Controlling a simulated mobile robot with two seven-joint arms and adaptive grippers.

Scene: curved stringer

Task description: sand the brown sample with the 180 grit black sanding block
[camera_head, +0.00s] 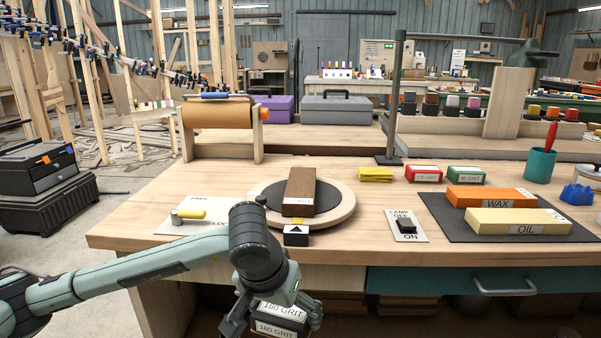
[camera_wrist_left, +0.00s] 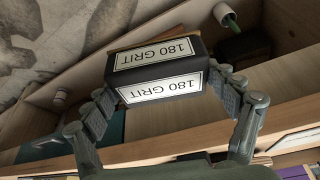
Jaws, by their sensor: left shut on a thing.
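The brown sample (camera_head: 299,190) lies on the round turntable (camera_head: 343,207), on its dark centre, with a small label on its near end. My left gripper (camera_head: 272,318) is low in front of the bench's front edge, shut on the black 180 grit sanding block (camera_head: 280,326). In the left wrist view the block (camera_wrist_left: 155,70) sits between both fingers of the gripper (camera_wrist_left: 165,95), its 180 GRIT labels facing the camera. The block is apart from the sample. My right gripper is not in view.
A lever plate (camera_head: 190,216) is left of the turntable; a lamp switch (camera_head: 405,228) is right. Wax (camera_head: 490,196) and oil (camera_head: 517,221) blocks rest on a dark mat (camera_head: 440,217). A lamp post (camera_head: 393,110) stands behind.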

